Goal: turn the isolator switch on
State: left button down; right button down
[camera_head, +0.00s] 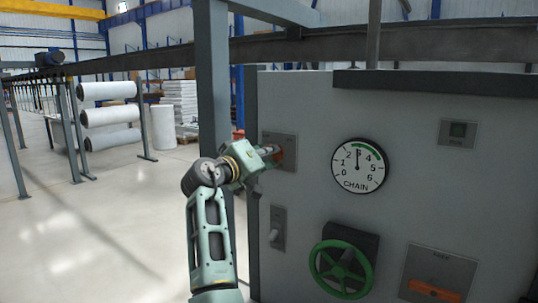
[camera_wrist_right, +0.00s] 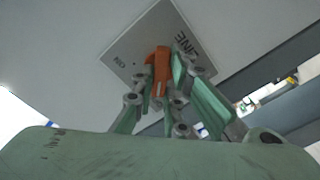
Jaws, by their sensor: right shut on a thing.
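The isolator switch is an orange-red handle (camera_head: 280,156) on a grey square plate (camera_head: 289,138) at the upper left of the grey panel. My right gripper (camera_head: 271,152) reaches it from the left and is shut on the handle. In the right wrist view the orange handle (camera_wrist_right: 161,62) stands between the two fingers of the gripper (camera_wrist_right: 163,78). The plate (camera_wrist_right: 124,48) behind it carries lettering that shows turned around, partly hidden by the fingers. In the head view the gripper hides part of the handle, so its exact angle is hard to tell. My left gripper is not in view.
The panel also has a chain gauge (camera_head: 358,165) with its needle near upright, a grey lever (camera_head: 275,235) below the switch, a green handwheel (camera_head: 342,268), an orange handle (camera_head: 436,289) and a dark button (camera_head: 457,130). A grey post (camera_head: 214,90) stands left of the panel.

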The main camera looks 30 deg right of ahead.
jog(key=m+b, duration=0.3)
jog(key=m, duration=0.3)
jog(key=m+b, duration=0.4)
jog(key=m, duration=0.2)
jog(key=m+b, duration=0.4)
jog(key=m, duration=0.1)
jog(key=shift+s+d+m, duration=0.15)
jog(key=shift+s+m, duration=0.2)
jog(key=shift+m, duration=0.05)
dwell(0.5)
jog(key=c, duration=1.8)
grip_release()
jog(key=shift+o, duration=0.2)
jog(key=v, duration=1.2)
